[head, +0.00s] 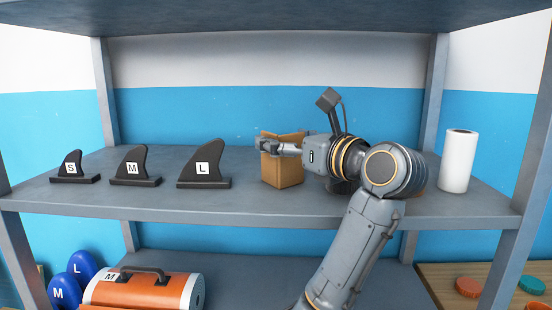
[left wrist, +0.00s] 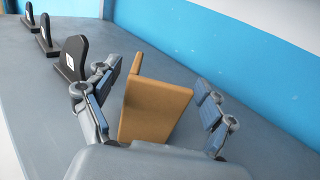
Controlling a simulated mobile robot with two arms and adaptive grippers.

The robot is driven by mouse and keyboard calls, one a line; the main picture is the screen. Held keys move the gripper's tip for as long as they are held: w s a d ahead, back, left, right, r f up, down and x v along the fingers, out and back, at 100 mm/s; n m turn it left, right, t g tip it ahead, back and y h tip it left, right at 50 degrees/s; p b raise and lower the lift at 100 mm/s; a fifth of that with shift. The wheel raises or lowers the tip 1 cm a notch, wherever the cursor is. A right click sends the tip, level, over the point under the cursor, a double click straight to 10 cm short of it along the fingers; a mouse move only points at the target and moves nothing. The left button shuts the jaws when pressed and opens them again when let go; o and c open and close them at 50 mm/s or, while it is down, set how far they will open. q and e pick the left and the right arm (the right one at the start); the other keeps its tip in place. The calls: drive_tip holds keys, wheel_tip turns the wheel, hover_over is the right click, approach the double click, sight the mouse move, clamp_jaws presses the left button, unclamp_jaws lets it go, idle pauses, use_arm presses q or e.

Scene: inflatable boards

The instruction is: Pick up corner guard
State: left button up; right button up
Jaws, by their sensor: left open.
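The corner guard (head: 283,171) is a brown, cardboard-like folded piece standing on the grey middle shelf, right of the fins. In the left wrist view the corner guard (left wrist: 152,108) shows between the two fingers, nearer the left one, with a clear gap to the right one. My left gripper (head: 268,145) is open at the upper part of the guard and hides some of it. In the wrist view my left gripper (left wrist: 157,82) has its fingers spread on either side. Whether a finger touches the guard I cannot tell. My right gripper is not in view.
Black fins marked S (head: 72,167), M (head: 134,167) and L (head: 203,166) stand to the left on the shelf. A white roll (head: 458,161) stands at the right. An upper shelf (head: 270,16) hangs overhead. An orange roll with a handle (head: 143,288) lies below.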

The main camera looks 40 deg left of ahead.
use_arm(q)
drive_tip(key=shift+s+d+r, duration=0.15)
drive_tip(key=shift+s+d, duration=0.05)
drive_tip(key=shift+d, duration=0.15)
drive_tip(key=shift+c, duration=0.6)
drive_tip(key=shift+s+d, duration=0.1)
drive_tip(key=c, duration=0.3)
drive_tip(key=shift+a, duration=0.3)
drive_tip(key=c, duration=0.8)
drive_tip(key=shift+o, duration=0.2)
